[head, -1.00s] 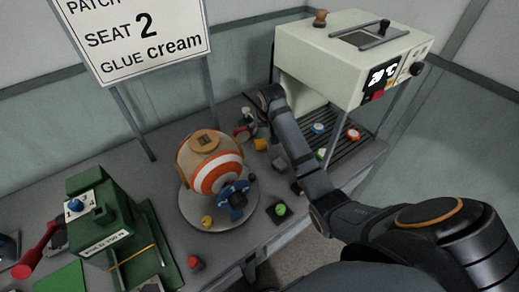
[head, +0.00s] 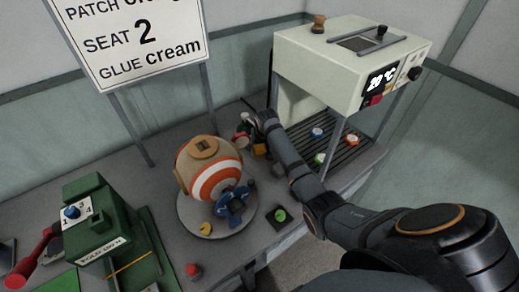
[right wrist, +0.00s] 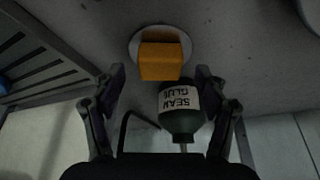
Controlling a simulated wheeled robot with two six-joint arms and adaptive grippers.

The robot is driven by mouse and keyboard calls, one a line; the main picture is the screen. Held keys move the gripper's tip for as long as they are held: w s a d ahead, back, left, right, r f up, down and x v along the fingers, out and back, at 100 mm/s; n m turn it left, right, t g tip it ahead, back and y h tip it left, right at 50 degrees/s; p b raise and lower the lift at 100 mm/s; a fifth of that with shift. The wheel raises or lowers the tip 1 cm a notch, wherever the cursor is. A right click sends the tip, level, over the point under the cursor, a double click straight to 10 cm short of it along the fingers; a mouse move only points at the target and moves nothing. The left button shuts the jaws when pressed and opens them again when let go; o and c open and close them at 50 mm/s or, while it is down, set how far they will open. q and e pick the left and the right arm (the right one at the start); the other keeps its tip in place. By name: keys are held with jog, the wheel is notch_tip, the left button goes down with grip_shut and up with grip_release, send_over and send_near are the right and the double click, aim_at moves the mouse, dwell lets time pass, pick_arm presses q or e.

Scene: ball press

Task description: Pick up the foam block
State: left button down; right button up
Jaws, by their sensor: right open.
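The foam block looks like an orange-yellow block (right wrist: 160,60) on a pale round disc (right wrist: 143,34) in the right wrist view. In the head view the yellow block (head: 260,149) shows only partly, beside the end of my right arm. My right gripper (right wrist: 160,77) is open, with its fingertips on either side of the block's near end and a gap on both sides. Its fingers are hard to make out in the head view. A dark green seam glue bottle (right wrist: 182,118) stands close to the block on the gripper side. My left gripper is not in view.
A striped ball (head: 216,178) sits on a round plate (head: 190,222) left of the block. A cream press (head: 330,75) stands over a slatted rack (head: 358,150) at right. A green machine (head: 100,220) with a red lever (head: 32,262) is at left.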

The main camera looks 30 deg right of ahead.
jog(key=shift+x, duration=0.9)
jog(key=c, duration=0.9)
jog(key=shift+r, duration=0.1)
jog(key=shift+r, duration=0.25)
notch_tip(320, 180, up, 3)
jog(key=shift+s+b, duration=0.2)
jog(key=shift+b, duration=0.2)
jog(key=s+r, duration=0.3)
jog(key=s, duration=0.1)
jog(key=s+r, duration=0.3)
jog(key=s, duration=0.2)
jog(key=s+r+b, duration=0.1)
jog(key=s+r, duration=0.2)
jog(key=s, duration=0.1)
jog(key=shift+s+d+r, duration=0.2)
jog(key=shift+s+d, duration=0.1)
jog(key=shift+s, duration=0.05)
